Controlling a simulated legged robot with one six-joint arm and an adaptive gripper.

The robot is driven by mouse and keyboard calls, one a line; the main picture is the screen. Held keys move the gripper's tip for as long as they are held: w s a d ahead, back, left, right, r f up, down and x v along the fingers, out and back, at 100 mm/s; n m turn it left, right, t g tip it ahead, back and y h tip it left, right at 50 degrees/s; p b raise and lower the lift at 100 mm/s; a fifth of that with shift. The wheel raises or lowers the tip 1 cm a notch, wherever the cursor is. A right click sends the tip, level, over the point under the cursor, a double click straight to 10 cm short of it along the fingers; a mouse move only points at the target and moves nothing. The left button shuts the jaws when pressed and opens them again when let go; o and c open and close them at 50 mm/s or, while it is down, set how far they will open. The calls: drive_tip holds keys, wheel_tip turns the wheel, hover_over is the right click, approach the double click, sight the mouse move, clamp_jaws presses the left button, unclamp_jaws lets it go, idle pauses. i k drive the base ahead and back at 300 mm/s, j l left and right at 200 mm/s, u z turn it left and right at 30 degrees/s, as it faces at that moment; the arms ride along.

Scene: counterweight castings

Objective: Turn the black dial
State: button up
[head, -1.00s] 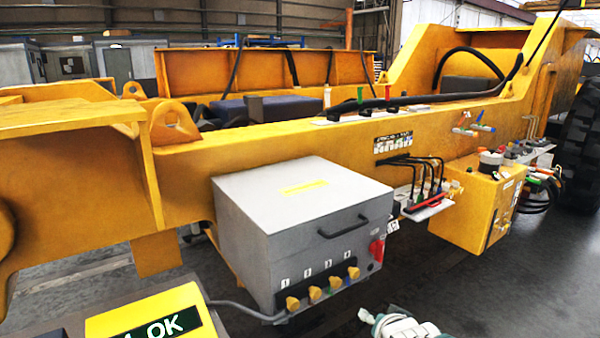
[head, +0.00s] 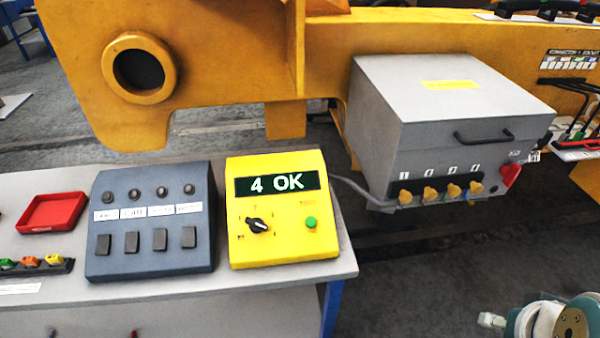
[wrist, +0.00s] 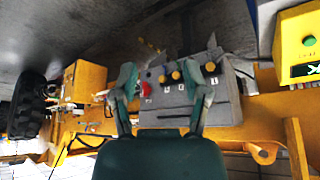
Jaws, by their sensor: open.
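The black dial (head: 257,225) is a small knob with a white pointer mark on the face of a yellow box (head: 283,243). The box stands at the right end of a grey bench, with a lit "4 OK" display (head: 270,184) above the dial and a green button (head: 311,222) to its right. In the wrist view, which is upside down, part of the yellow box (wrist: 297,45) shows at the right edge; the dial is not visible there. My gripper (wrist: 165,85) is open and empty, well apart from the yellow box.
A grey cabinet (head: 440,130) with several yellow knobs and a red switch (head: 511,174) hangs right of the bench. A blue-grey switch box (head: 150,255) stands close left of the yellow box. A red tray (head: 52,212) lies further left. A grey cable (head: 360,190) runs behind.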

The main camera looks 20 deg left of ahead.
sight(256, 225)
drive_tip(key=u, duration=1.6)
drive_tip(key=i+l+u, duration=0.2)
drive_tip(key=i+l, duration=0.2)
drive_tip(key=l, duration=0.25)
